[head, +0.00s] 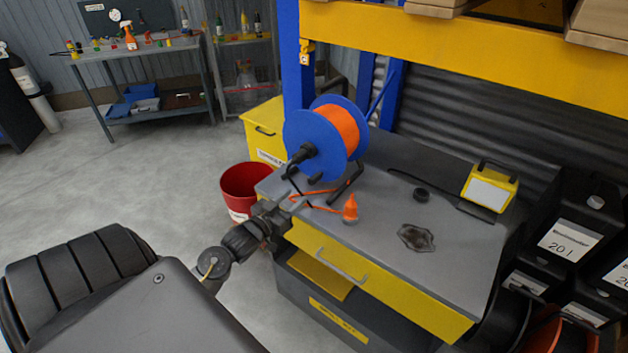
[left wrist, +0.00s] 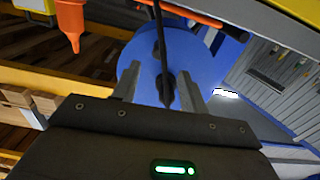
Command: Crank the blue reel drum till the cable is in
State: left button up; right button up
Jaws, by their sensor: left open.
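The blue reel drum (head: 308,135) stands in a black frame on the grey bench top, wound with orange cable (head: 340,128). It also fills the middle of the left wrist view (left wrist: 195,62). A black crank handle (head: 300,155) sticks out from its near face. A length of loose orange cable (head: 318,206) lies on the bench below the drum, by an orange cone-shaped piece (head: 350,209). My left gripper (head: 294,200) is open, low in front of the drum. In the left wrist view, a dark rod passes between its fingers (left wrist: 160,92); I cannot tell whether they touch it. My right gripper is out of view.
A blue post (head: 292,60) rises behind the drum.

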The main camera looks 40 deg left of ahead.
aim_at(310, 184)
pick_arm(q)
jog(key=w+p, duration=0.1)
jog(key=w, duration=0.9)
jog(key=shift+w+a, duration=0.1)
jog(key=shift+w, duration=0.3)
grip_shut()
